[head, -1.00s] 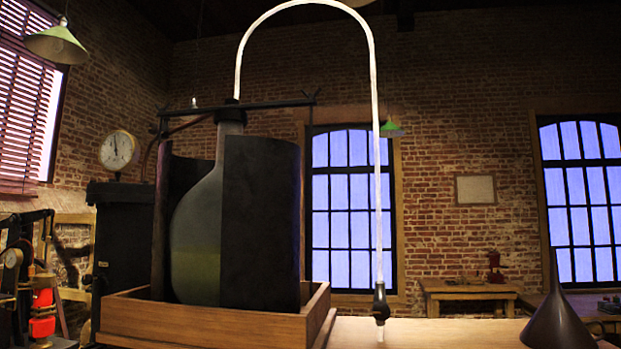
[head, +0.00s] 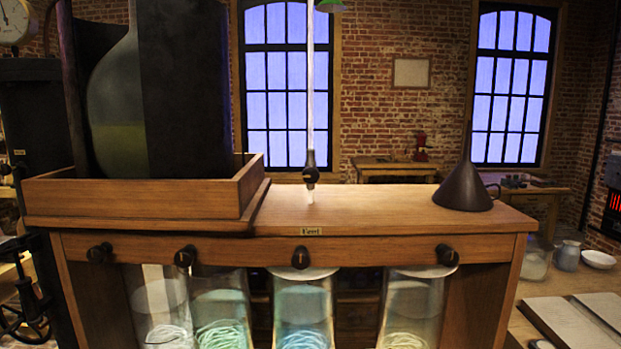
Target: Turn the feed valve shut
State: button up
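A label that seems to read "Feed" (head: 311,231) is on the front of the wooden bench top (head: 390,212). Just behind it, a dark valve-like fitting (head: 310,174) sits at the lower end of a pale upright tube (head: 310,85). Below the label, a dark round knob (head: 301,258) with a pale upright mark is on the front rail. The frames do not show which of these two is the feed valve, nor whether either is open or shut. My gripper is not in view.
Other dark knobs (head: 185,257) line the rail, above glass jars (head: 302,312) holding pale coils. A large flask (head: 120,105) between dark panels stands in a wooden tray (head: 130,200) at left. A dark funnel (head: 466,186) stands at right. The bench top between them is mostly clear.

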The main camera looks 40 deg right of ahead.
aim_at(310, 176)
jog(key=u, duration=1.15)
jog(key=k, duration=0.9)
jog(key=z, duration=0.25)
jog(key=i, duration=0.5)
jog(key=z, duration=0.05)
